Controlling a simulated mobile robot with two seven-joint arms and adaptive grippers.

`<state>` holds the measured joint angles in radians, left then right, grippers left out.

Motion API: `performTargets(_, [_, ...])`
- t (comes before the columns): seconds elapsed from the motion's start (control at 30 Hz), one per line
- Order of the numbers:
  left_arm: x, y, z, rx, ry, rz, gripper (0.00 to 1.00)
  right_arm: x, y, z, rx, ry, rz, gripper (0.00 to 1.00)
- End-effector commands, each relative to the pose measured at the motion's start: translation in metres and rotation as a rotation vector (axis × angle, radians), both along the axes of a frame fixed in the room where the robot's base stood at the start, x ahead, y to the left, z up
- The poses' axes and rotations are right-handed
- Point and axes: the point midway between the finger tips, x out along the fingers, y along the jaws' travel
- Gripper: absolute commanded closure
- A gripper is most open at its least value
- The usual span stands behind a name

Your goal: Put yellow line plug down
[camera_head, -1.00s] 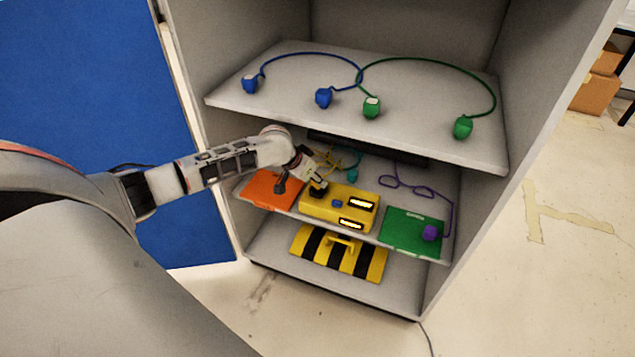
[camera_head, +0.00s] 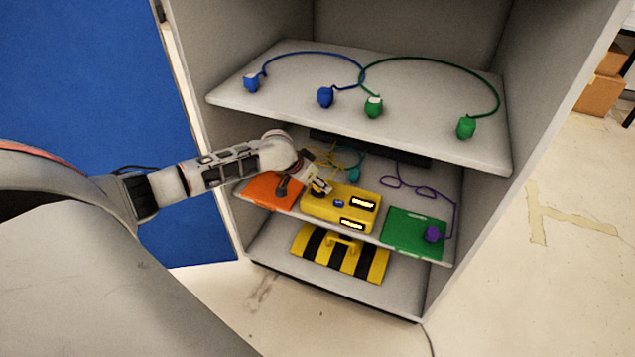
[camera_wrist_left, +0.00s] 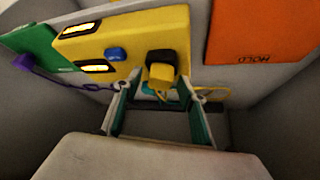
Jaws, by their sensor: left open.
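The yellow line plug (camera_wrist_left: 162,74), a yellow body with a black part, shows in the left wrist view at the edge of the yellow box (camera_wrist_left: 135,38). Its yellow cord (camera_wrist_left: 218,96) runs behind the fingers. My left gripper (camera_wrist_left: 162,98) is open, with one finger on each side below the plug; I cannot tell whether they touch it. In the head view my left gripper (camera_head: 304,186) is over the middle shelf, between the orange panel (camera_head: 262,192) and the yellow box (camera_head: 340,208), and mostly hides the plug. My right gripper is not in view.
The green panel (camera_head: 408,232) with a purple plug (camera_head: 432,233) is right of the yellow box. A teal plug (camera_head: 354,173) is behind it. Blue (camera_head: 325,97) and green (camera_head: 373,107) plugs lie on the upper shelf (camera_head: 430,135), above my arm. A striped yellow-black block (camera_head: 365,263) is below.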

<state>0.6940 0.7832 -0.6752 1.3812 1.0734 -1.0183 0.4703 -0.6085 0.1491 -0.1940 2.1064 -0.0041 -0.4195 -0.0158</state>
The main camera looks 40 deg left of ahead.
Motion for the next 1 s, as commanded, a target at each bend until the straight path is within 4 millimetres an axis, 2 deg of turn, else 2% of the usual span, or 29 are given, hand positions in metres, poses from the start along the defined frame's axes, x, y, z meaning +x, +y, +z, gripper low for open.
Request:
performTargets(0.07, [0.001, 0.001, 0.007, 0.001, -0.002, 0.001, 0.59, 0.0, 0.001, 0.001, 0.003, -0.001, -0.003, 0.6])
performTargets(0.23, [-0.013, 0.003, 0.036, 0.002, -0.008, -0.001, 0.59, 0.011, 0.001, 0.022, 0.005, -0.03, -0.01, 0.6])
performTargets(0.5, [-0.044, 0.008, 0.083, 0.001, -0.008, -0.001, 0.59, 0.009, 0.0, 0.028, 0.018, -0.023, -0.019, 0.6])
performTargets(0.7, [-0.059, 0.01, 0.101, 0.001, -0.003, -0.001, 0.59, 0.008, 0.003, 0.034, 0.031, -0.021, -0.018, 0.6])
performTargets(0.87, [-0.067, 0.002, 0.099, -0.004, -0.002, -0.013, 0.59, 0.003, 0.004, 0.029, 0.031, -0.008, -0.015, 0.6])
performTargets(0.97, [-0.079, -0.026, 0.078, -0.02, -0.012, -0.057, 0.59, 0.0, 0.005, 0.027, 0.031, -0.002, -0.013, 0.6])
performTargets(1.0, [-0.087, -0.044, 0.065, -0.03, -0.023, -0.085, 0.59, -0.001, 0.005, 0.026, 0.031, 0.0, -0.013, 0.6])
